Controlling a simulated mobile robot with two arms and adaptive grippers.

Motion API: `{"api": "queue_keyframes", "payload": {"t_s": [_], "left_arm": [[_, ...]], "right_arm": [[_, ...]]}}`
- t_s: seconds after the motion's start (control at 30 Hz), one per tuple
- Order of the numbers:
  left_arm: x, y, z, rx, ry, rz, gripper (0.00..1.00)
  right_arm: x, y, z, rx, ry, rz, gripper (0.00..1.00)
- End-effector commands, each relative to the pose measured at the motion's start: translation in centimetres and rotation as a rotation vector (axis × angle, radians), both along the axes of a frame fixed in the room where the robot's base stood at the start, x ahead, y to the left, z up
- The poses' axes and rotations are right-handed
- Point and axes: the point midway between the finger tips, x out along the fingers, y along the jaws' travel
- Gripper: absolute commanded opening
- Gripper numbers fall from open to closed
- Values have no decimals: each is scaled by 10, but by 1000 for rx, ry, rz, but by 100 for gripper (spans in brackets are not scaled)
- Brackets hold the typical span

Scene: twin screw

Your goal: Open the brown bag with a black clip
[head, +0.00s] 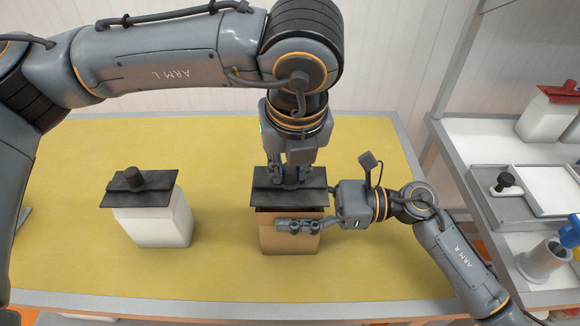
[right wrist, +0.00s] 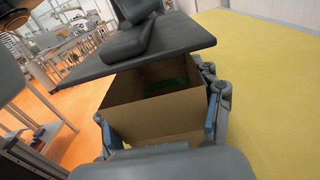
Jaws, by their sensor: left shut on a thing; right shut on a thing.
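The brown bag (head: 290,243) stands on the yellow table mat. Its black clip (head: 312,198) is above its top edge. My left gripper (head: 290,180) comes down from above and is shut on the clip. My right gripper (head: 298,227) reaches in from the right and is shut on the bag, its fingers at the sides in the right wrist view. There the bag (right wrist: 165,112) has an open top, with something dark green inside. The clip (right wrist: 140,58) is tilted above that opening, with a gap between them.
A white bag (head: 160,224) with another black clip (head: 139,188) stands left on the yellow table (head: 70,250). A shelf unit at right holds a grey tray (head: 500,205), a red-clipped white bag (head: 545,118) and a grey holder with a blue item. The table's front is clear.

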Motion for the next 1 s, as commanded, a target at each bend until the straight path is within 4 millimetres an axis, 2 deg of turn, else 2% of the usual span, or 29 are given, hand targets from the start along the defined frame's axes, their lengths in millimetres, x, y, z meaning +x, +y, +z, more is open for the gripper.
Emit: {"api": "queue_keyframes", "payload": {"t_s": [0.27,0.6,0.83,0.87,0.97,1.0], "left_arm": [[0,0,2,0,-1,0,0],[0,0,38,-2,-2,0,0],[0,0,40,0,0,0,0],[0,0,40,0,0,0,0],[0,0,40,0,0,0,0],[0,0,40,0,0,0,0]], "right_arm": [[0,0,-1,-2,1,0,8],[0,0,-1,-2,1,0,8],[0,0,-1,-2,1,0,8],[0,0,-1,-2,1,0,69],[0,0,-1,-1,1,0,89],[0,0,-1,-1,1,0,91]]}}
